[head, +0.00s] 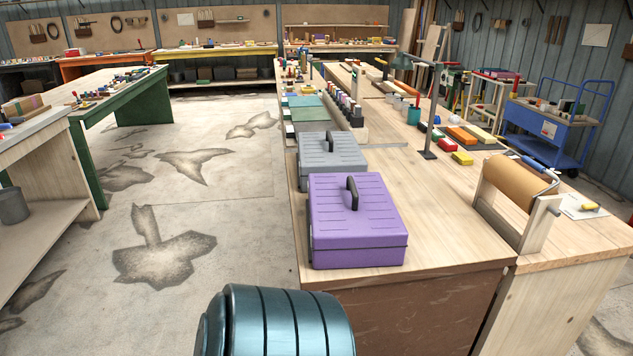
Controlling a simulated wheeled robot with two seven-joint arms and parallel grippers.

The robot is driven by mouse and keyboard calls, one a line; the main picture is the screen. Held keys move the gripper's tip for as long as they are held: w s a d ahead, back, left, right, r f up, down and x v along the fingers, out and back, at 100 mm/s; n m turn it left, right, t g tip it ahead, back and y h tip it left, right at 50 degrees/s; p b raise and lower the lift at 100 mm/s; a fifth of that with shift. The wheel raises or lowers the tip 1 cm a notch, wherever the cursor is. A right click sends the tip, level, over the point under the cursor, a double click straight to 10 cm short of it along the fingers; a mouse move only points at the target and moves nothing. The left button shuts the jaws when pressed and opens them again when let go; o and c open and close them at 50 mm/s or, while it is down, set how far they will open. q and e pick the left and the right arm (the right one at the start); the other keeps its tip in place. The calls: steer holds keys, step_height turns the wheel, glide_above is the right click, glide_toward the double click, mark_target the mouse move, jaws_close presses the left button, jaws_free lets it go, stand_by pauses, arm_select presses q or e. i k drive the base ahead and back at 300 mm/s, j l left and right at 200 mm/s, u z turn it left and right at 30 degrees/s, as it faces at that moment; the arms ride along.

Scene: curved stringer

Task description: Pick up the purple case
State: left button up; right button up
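The purple case (375,237) stands on the near left corner of the long wooden workbench (440,205). Its black handle (352,193) stands upright on the lid. The case is close to the bench's left and front edges. A grey case (325,158) of similar shape stands right behind it, also with a black handle. Neither of my grippers shows in the head view, and nothing is seen touching the purple case.
A brown paper roll in a holder (515,182) stands at the bench's right front. A dark post stand (431,120) rises mid-bench. Coloured blocks (461,137) and small bottles lie farther back. Bench surface right of the purple case is clear. A blue cart (545,125) stands behind.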

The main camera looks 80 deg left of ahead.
mark_target(353, 220)
steer(key=u, duration=2.35)
